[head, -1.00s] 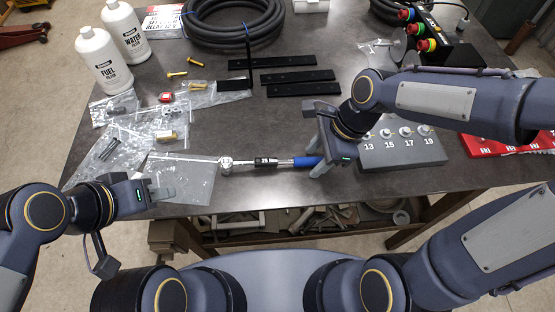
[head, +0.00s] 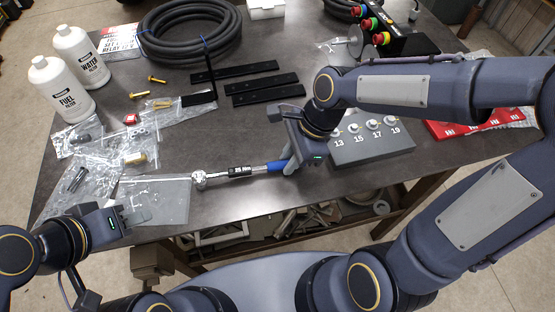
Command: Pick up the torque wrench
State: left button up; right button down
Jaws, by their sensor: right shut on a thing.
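The torque wrench (head: 239,172) lies along the front part of the dark table, its silver ratchet head at the left and its blue handle at the right. My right gripper (head: 290,168) is at the blue handle's right end and is shut on it; its fingers and the arm hide the handle's end. I cannot tell whether the wrench is clear of the table top. My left gripper (head: 130,216) is over the table's front left edge, apart from the wrench, with its fingers apart and nothing seen between them.
A grey socket block (head: 372,149) stands right of my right gripper. A flat clear bag (head: 155,200) lies by the wrench head. Black bars (head: 262,86), a coiled hose (head: 190,30) and white bottles (head: 62,90) lie or stand farther back. Red trays (head: 470,124) are at the right.

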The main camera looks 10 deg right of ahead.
jog(key=shift+r, duration=0.4)
notch_tip(320, 180, up, 3)
jog(key=shift+f, duration=0.2)
jog(key=s+d+r, duration=0.4)
jog(key=s+r, duration=0.5)
jog(key=s, duration=0.4)
jog(key=shift+s+r, duration=0.2)
